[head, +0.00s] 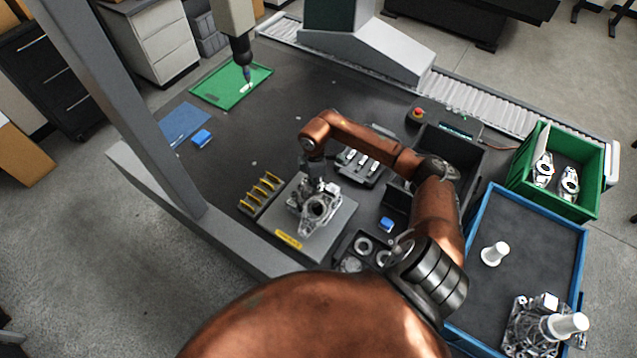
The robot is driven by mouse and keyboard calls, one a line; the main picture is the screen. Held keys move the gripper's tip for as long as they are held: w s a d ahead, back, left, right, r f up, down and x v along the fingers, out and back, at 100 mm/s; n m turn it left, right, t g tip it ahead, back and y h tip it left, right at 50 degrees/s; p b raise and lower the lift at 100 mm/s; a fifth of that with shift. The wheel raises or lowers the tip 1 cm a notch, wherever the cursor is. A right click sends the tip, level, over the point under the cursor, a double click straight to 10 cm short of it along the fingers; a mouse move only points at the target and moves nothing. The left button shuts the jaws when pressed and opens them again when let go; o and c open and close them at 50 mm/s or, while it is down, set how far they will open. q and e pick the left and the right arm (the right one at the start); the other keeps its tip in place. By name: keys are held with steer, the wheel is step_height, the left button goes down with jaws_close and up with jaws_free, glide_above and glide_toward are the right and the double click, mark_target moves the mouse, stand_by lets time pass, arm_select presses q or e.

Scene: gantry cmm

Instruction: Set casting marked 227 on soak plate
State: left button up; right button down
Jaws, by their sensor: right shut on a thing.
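My right gripper (316,186) is shut on a silver-grey metal casting (318,212) and reaches down to it from above. The casting is over the middle of a grey square plate with a yellow label, the soak plate (332,236). I cannot tell whether the casting touches the plate or hangs just above it. No number on the casting is readable from here. A second metal casting (520,322) sits at the near end of the blue-rimmed tray (480,215) at right, by a white post. My left gripper is not in view.
A rack with yellow pieces (262,192) stands just left of the plate. Black bins (470,160), a blue block (386,224) and a tray of rings (364,244) lie to its right. A green crate (575,205) holds parts. The gantry probe (245,72) hangs over a green mat (215,92).

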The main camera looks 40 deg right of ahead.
steer(key=shift+w+f, duration=0.1)
steer(key=shift+f, duration=1.05)
steer(key=c, duration=2.4)
jaws_free()
steer(key=shift+f, duration=0.2)
steer(key=o, duration=0.4)
steer(key=shift+r, duration=0.1)
step_height(320, 180, up, 12)
steer(key=shift+f+b, duration=0.1)
steer(key=shift+b, duration=0.35)
